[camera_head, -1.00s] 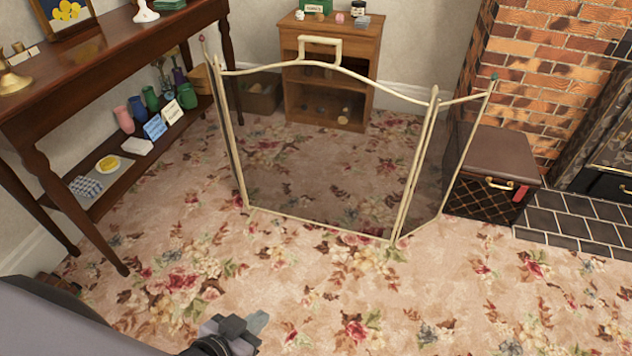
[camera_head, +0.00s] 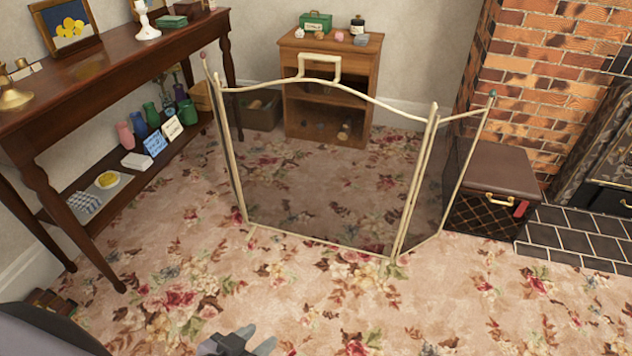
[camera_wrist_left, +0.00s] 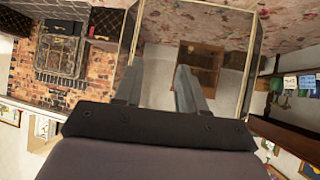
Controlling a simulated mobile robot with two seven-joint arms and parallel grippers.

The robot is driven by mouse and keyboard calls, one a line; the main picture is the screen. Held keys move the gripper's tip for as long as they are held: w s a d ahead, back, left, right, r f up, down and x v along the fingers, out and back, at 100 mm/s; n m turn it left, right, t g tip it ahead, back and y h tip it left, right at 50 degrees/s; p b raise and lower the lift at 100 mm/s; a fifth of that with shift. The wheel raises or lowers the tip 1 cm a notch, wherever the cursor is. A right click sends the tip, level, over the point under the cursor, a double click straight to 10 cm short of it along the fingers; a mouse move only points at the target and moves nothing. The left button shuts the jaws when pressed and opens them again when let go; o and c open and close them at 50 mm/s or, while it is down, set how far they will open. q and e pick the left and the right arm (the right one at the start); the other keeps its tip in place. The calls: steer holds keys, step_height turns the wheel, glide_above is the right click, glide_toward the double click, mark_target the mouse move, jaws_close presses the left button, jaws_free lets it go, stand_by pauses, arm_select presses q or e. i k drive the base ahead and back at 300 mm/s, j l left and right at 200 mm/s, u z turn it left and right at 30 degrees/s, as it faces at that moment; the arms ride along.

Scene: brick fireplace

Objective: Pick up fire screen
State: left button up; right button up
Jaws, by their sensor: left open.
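The fire screen (camera_head: 320,238) stands upright on the carpet in the head view. It has a cream frame, dark see-through mesh, folded side panels and a handle (camera_head: 321,66) at the top middle. My left gripper (camera_head: 246,340) is at the bottom edge of the head view, nearer to me than the screen and apart from it. In the left wrist view, turned upside down, its two fingers (camera_wrist_left: 160,88) are spread with nothing between them. The screen's frame (camera_wrist_left: 249,62) shows beyond them. My right gripper is not in view.
A dark wooden console table (camera_head: 130,45) with ornaments stands on the left. A small wooden cabinet (camera_head: 358,110) is behind the screen. A brown-topped box (camera_head: 490,172) and the tiled hearth (camera_head: 575,236) are on the right. The flowered carpet in front is clear.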

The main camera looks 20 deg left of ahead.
mark_target(316, 159)
steer(key=i+j, duration=0.1)
steer(key=i, duration=0.4)
steer(key=i+j, duration=0.15)
steer(key=i, duration=0.3)
